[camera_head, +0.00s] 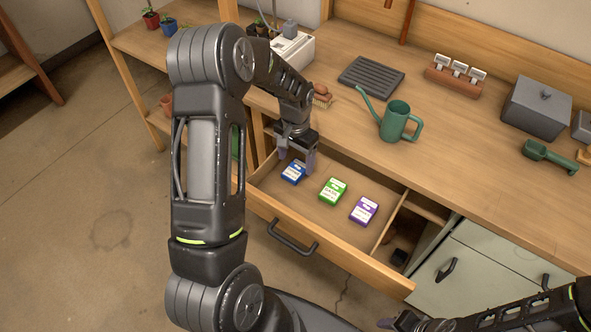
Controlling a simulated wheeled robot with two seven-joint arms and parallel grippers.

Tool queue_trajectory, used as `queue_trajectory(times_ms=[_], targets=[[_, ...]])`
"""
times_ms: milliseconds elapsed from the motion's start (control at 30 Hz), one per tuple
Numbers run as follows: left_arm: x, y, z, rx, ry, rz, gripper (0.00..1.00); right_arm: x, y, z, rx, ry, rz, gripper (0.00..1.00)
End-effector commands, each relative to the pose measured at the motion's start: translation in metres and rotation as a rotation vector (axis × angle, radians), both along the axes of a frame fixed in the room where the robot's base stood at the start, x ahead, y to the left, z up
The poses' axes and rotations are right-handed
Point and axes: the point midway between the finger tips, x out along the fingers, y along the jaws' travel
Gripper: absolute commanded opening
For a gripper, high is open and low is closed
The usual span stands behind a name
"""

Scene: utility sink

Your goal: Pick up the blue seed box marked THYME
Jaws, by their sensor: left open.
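An open wooden drawer (273,201) holds a blue seed box (292,173), a green seed box (333,190) and a purple seed box (364,210) in a row. Their labels are too small to read with certainty. My left gripper (297,160) points down into the drawer's left end, right at the blue box. Its jaws are open, and its fingers hide part of the box's far side. I cannot tell whether they touch it. Part of my right arm shows at the lower right, with its gripper (388,323) at the bottom edge, its jaws unclear.
A brush (321,95) lies behind my left gripper. The drawer's front wall and handle (292,238) face me.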

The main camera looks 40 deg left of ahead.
Motion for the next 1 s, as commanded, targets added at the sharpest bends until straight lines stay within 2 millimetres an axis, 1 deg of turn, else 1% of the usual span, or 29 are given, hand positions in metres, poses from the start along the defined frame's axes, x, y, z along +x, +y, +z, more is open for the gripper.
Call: queue_trajectory(times_ms=[33,100,200,300,867,1000], targets=[[-0.002,0.0,-0.006,-0.001,0.005,0.001,0.75,0.0,0.0,0.007,-0.001,0.001,-0.001,0.36],[-0.002,0.0,-0.017,-0.001,0.005,0.0,0.75,-0.001,0.0,0.01,-0.003,0.003,-0.001,0.36],[-0.001,0.0,-0.031,-0.001,0.003,0.0,0.75,-0.001,-0.001,0.011,-0.003,0.004,-0.001,0.36],[-0.001,0.001,-0.037,-0.001,0.001,0.001,0.75,-0.002,-0.001,0.011,-0.003,0.005,-0.001,0.36],[-0.001,0.001,-0.037,0.0,0.0,0.001,0.75,-0.002,-0.001,0.011,-0.003,0.004,-0.002,0.36],[-0.001,0.001,-0.037,0.0,0.0,0.001,0.65,-0.002,-0.001,0.011,-0.003,0.004,-0.001,0.36]])
